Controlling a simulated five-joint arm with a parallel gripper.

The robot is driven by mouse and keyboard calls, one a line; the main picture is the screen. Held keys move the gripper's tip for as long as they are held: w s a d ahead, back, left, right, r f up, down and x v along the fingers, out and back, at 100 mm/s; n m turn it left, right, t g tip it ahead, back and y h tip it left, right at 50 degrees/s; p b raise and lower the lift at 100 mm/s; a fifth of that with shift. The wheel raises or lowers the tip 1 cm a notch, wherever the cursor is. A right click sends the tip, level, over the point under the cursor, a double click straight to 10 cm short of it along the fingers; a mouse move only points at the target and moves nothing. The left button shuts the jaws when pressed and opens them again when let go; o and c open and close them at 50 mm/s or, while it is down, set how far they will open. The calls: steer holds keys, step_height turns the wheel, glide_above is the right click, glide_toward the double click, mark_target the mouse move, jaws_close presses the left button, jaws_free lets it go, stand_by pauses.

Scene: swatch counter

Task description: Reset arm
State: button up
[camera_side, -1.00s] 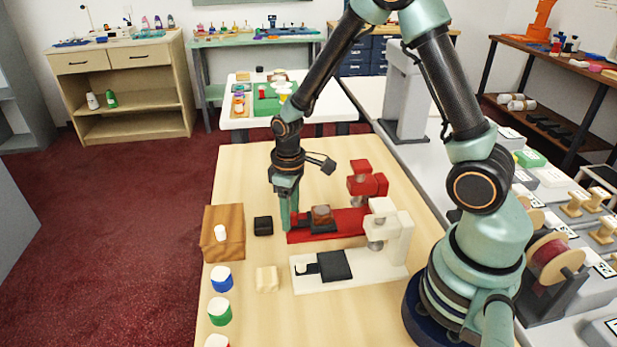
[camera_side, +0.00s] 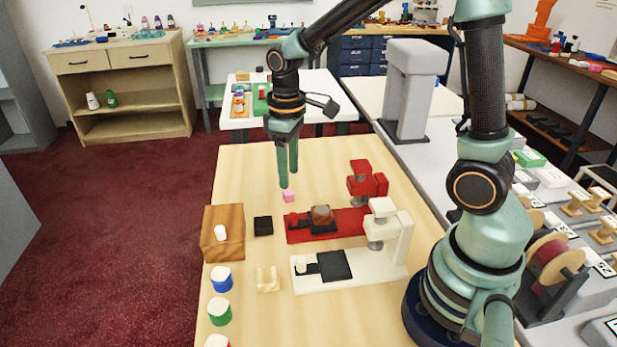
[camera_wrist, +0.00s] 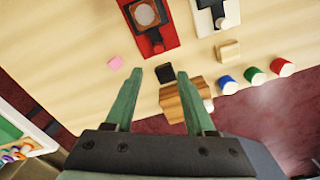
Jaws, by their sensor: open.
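My gripper (camera_side: 288,179) is open and empty, pointing down above the wooden table (camera_side: 330,153). In the wrist view its two fingers (camera_wrist: 159,72) are apart with nothing between them.
A red press (camera_side: 368,184) with a brown piece on its black pad and a white press (camera_side: 395,250) stand to the right. A black block (camera_side: 263,225), a wooden block (camera_side: 223,240), a pale notched block (camera_side: 267,279) and coloured cups (camera_side: 220,280) stand nearby.

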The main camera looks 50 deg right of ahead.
steer(key=shift+r, duration=0.3)
steer(key=s+a+r+m+t, duration=0.1)
steer(key=s+r+m+t, duration=0.2)
steer(key=s+r+t, duration=0.2)
steer(key=s+r, duration=0.3)
steer(key=r, duration=0.2)
steer(key=shift+s+m+t, duration=0.3)
